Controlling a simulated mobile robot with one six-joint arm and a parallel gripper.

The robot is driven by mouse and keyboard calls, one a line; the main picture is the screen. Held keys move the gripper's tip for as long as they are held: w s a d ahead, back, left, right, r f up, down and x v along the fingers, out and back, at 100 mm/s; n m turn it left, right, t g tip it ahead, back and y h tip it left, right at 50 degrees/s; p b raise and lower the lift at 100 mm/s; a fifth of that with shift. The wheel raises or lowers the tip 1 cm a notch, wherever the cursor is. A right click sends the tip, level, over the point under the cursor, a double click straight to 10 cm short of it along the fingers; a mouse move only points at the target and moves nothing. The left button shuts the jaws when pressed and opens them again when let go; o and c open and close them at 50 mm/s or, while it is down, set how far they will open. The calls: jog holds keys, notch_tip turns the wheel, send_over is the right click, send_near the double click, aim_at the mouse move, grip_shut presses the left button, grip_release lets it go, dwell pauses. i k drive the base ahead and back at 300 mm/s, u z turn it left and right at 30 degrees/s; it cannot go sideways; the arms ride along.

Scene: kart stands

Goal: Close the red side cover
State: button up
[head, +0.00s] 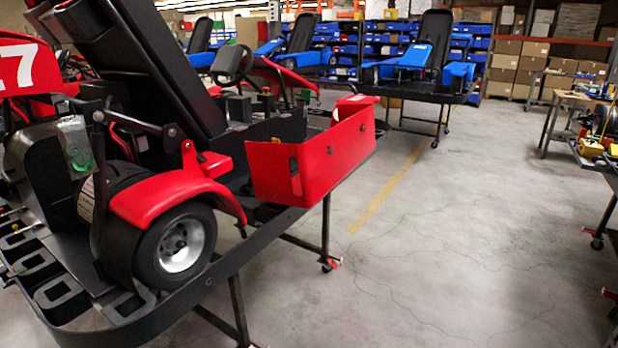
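The red side cover (316,159) is on the near side of the kart, in the middle of the head view. Its flat outer face stands tilted outward from the kart's side, with a gap behind its upper edge where the kart's inside shows. A dark slot shows near its left end and small dark round spots sit on its face. The kart (175,260) rests on a stand, with a red rear fender (160,195) over a black wheel left of the cover. My gripper is not in this view.
The floor (450,240) right of the kart is clear, with a yellow line (390,188). The stand's legs (325,230) reach out below the cover. A workbench (595,150) stands at the right edge. Blue karts (420,65) stand behind, before shelves and boxes.

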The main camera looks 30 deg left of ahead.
aim_at(319, 172)
jog(key=u, duration=0.8)
jog(key=k, duration=0.8)
jog(key=u, duration=0.6)
jog(key=i, duration=0.55)
jog(key=u, duration=0.25)
jog(key=k, duration=0.55)
jog(key=z, duration=0.7)
jog(key=i, duration=1.65)
jog(key=z, duration=0.3)
